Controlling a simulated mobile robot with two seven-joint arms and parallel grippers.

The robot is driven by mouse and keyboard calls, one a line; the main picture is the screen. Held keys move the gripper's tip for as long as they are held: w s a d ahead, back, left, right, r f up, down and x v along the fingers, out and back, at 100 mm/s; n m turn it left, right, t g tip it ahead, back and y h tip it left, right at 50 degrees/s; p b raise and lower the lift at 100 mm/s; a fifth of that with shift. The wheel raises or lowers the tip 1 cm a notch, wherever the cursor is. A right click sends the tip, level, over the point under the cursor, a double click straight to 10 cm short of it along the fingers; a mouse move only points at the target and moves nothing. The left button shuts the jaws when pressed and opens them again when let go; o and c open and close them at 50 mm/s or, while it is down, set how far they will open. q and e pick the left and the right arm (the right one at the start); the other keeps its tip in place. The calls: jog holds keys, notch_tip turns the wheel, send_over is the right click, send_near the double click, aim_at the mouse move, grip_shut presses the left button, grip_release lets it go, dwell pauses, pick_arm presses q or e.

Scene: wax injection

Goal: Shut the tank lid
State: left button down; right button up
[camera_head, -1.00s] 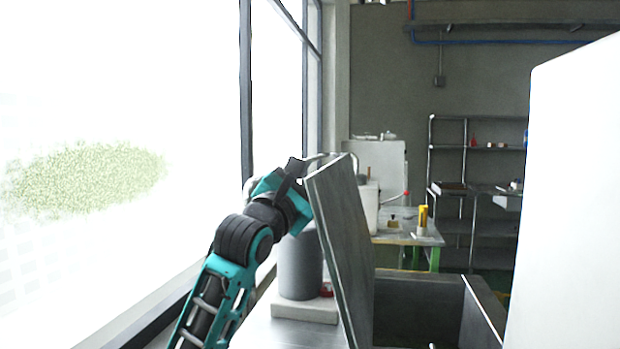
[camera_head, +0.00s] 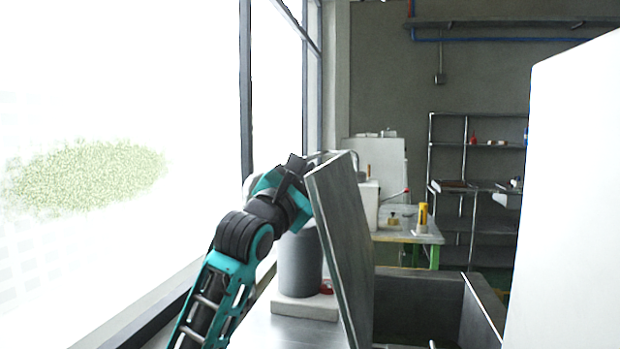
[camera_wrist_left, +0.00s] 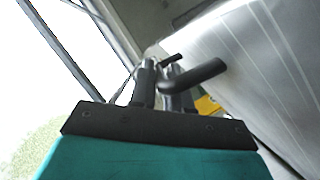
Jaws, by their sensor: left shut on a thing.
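The tank lid (camera_head: 343,240) is a grey metal panel that stands steeply raised at the left edge of the open tank (camera_head: 415,305). My left gripper (camera_wrist_left: 160,88) is shut on a dark bar-like handle (camera_wrist_left: 200,74) beside the lid, whose striated metal face (camera_wrist_left: 255,62) fills the right of the wrist view. In the head view my left arm comes up from the lower left, with its wrist at the lid's upper left edge. The fingertips are not clear in that view. My right gripper is in neither view.
A grey cylinder (camera_head: 300,265) stands on a pale slab (camera_head: 305,306) left of the lid. A large white panel (camera_head: 570,200) blocks the right side. Behind are a work table with a yellow bottle (camera_head: 423,217) and metal shelves (camera_head: 478,148). Bright windows line the left.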

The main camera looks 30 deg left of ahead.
pick_arm(q)
jog(key=shift+w+d+r, duration=0.1)
jog(key=shift+d+r, duration=0.05)
jog(key=shift+d, duration=0.25)
jog(key=w+d+r+m+g+h, duration=0.1)
jog(key=w+d+m, duration=0.3)
jog(key=d+m, duration=0.4)
jog(key=shift+d+g+h, duration=0.5)
jog(key=shift+d+g, duration=0.3)
jog(key=shift+d, duration=2.75)
